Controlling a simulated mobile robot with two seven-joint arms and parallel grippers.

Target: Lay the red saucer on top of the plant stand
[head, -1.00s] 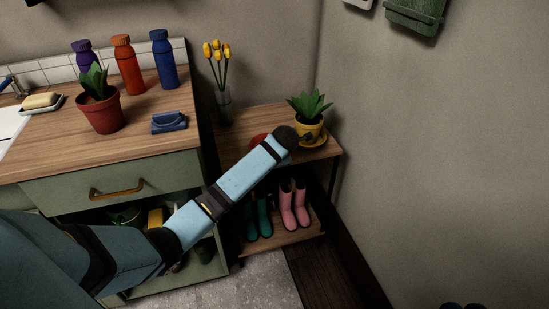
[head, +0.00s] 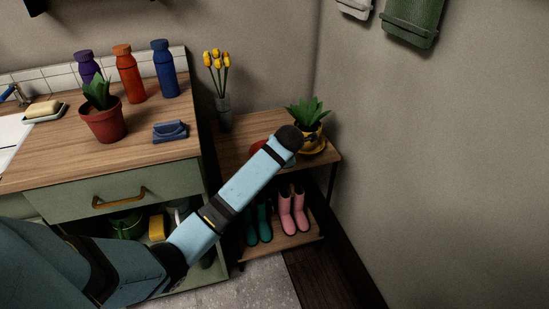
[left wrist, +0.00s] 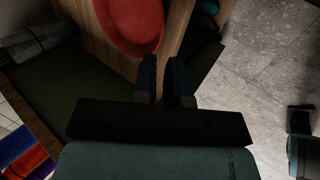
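The red saucer (left wrist: 133,22) lies on the wooden top of the plant stand (left wrist: 178,28) in the left wrist view. In the head view only a sliver of the saucer (head: 257,147) shows behind my left arm, on the stand's top (head: 237,152). My left gripper (left wrist: 164,62) has its two dark fingers slightly apart, with nothing between them. Its tips are close to the saucer's near edge; I cannot tell whether they touch it. In the head view my arm hides these fingers. My right gripper (left wrist: 301,110) shows small at the right of the left wrist view, fingers apart and empty.
The stand's top also bears a vase of yellow flowers (head: 223,112) and a potted plant (head: 308,115) on a yellow saucer (head: 314,149). Pink boots (head: 293,209) and teal boots (head: 258,222) stand on its lower shelf. A bench (head: 150,155) is at left, a wall at right.

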